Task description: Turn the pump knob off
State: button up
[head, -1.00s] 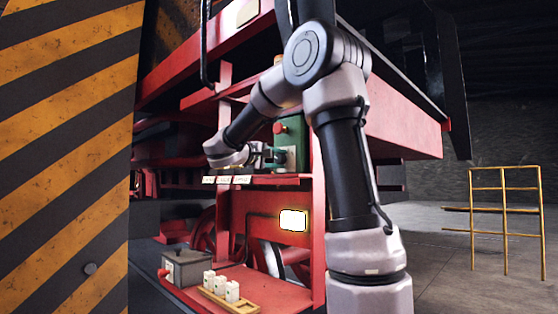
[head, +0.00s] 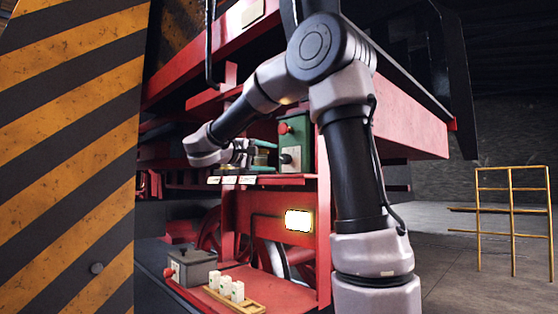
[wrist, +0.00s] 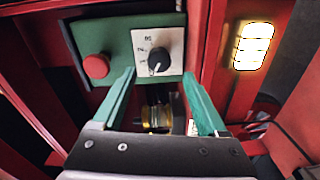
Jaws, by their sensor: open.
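The pump knob (wrist: 158,60) is a round black knob on a pale label plate (wrist: 145,41), set on a green box (wrist: 118,43) with a red button (wrist: 96,66). A pale mark shows near its lower edge; the lettering is too small to read surely. In the head view the knob (head: 286,158) is at the front of the green box (head: 304,135). My gripper (wrist: 159,74) is open, its two teal fingers pointing at the plate, with the knob between and beyond the tips. In the head view my gripper (head: 264,152) is left of the knob, apart from it.
A brass-coloured fitting (wrist: 157,117) shows between the fingers, low down. A lit lamp (head: 299,221) is below the red shelf. A grey box (head: 190,268) and a tray of white blocks (head: 245,303) sit lower. A striped panel (head: 60,150) stands at left.

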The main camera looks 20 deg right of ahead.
jog(key=shift+v, duration=1.8)
